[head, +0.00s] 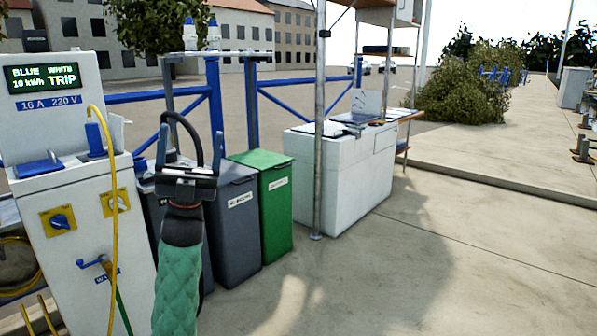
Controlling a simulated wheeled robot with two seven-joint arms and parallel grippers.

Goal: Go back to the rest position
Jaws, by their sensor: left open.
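My left gripper (189,152) is raised in front of the bins, left of the middle of the head view. My right gripper is not in view.
A white power pedestal (80,225) with a lit display and a yellow cable (113,215) stands close on the left. Grey (238,225) and green (276,205) bins, a metal pole (319,130) and a white counter (345,185) stand beyond. The paving at right is clear.

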